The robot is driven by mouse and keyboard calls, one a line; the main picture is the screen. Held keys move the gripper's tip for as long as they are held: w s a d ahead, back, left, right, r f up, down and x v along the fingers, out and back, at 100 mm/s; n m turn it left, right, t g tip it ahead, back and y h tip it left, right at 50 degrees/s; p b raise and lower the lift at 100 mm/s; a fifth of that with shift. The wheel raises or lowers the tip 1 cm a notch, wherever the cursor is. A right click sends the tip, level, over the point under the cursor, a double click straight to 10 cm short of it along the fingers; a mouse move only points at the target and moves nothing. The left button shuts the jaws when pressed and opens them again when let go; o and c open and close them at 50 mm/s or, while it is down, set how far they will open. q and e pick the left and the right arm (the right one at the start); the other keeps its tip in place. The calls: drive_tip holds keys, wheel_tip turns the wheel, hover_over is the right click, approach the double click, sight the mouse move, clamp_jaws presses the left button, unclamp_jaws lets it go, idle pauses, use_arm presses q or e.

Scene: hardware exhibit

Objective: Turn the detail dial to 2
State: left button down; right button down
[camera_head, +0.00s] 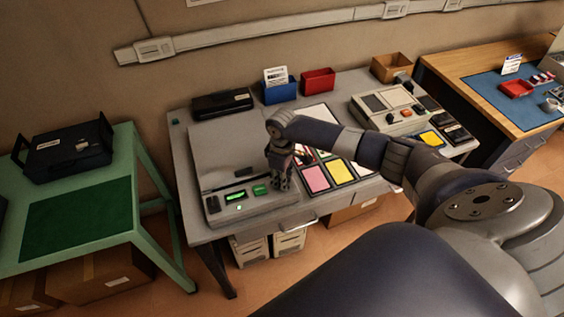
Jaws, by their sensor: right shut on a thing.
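A grey flatbed machine (222,150) sits at the left of the grey table, with a control strip along its front. On the strip are a lit green display (236,197) and a green button (260,189). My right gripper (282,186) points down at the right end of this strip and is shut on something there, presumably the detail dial. The gripper hides the dial, so its setting and marks cannot be read. My left gripper is not in view.
Coloured cards (316,178) lie right of the gripper. Blue (280,93) and red (318,81) bins and a black box (222,103) stand behind. A control box (388,108) is at the right. My right arm spans the table's middle.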

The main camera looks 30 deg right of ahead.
drive_tip(key=shift+m, duration=0.4)
drive_tip(key=c, duration=1.3)
unclamp_jaws()
drive_tip(key=shift+c, duration=0.2)
wheel_tip(320, 180, up, 12)
drive_tip(key=shift+a+f, duration=0.1)
